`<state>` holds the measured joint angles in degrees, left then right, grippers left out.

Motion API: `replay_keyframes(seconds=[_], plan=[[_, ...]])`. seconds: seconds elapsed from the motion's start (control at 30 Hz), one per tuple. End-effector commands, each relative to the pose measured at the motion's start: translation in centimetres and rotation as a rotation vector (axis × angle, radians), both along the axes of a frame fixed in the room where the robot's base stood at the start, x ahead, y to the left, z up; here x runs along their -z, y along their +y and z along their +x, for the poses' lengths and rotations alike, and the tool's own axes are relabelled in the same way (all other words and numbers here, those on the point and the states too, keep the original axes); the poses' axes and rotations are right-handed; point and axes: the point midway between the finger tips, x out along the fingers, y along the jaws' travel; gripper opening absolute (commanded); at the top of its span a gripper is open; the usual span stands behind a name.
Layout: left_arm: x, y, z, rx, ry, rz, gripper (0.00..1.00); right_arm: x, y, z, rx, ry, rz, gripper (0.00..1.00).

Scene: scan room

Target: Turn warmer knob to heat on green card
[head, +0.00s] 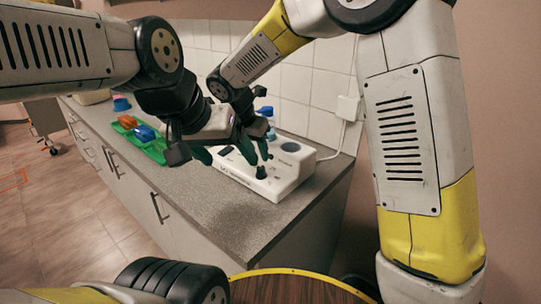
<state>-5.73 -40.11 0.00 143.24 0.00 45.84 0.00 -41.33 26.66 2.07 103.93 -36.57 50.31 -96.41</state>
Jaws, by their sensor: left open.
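The warmer (290,182), a white bench device with a round dark top opening, stands on the grey counter. A dark knob (261,172) shows on its front part, close to the dark fingers. My left gripper (224,152) reaches in from the left with its fingers apart and pointing down, above the counter by the warmer's left end. My right arm (252,60) bends over from the right, and its gripper is mostly hidden behind the left hand. A green tray or card (152,152) lies left of the hands. The knob's setting and marks are too small to read.
An orange item (128,122) and a blue item (145,132) lie on the green thing. A blue object (265,111) stands behind the hands. The counter's front (225,205) is clear. A tiled wall backs it, and a round wooden top (290,290) is nearest me.

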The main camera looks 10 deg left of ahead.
Motion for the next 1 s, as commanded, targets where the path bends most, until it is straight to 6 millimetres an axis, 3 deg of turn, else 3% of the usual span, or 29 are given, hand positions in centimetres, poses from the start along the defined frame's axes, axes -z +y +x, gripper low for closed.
replay_keyframes(seconds=[0.4,0.8,1.0], plan=[[0.0,0.0,0.0,0.0,0.0,0.0,0.77,5.7,-0.8,2.2,0.004,0.002,0.0,0.45],[0.0,0.0,0.0,0.0,0.0,0.0,0.77,6.6,-1.0,2.6,0.006,0.0,0.002,0.45],[0.0,0.0,0.0,0.0,0.0,0.0,0.77,6.6,-1.0,2.6,0.006,0.0,0.003,0.08]])
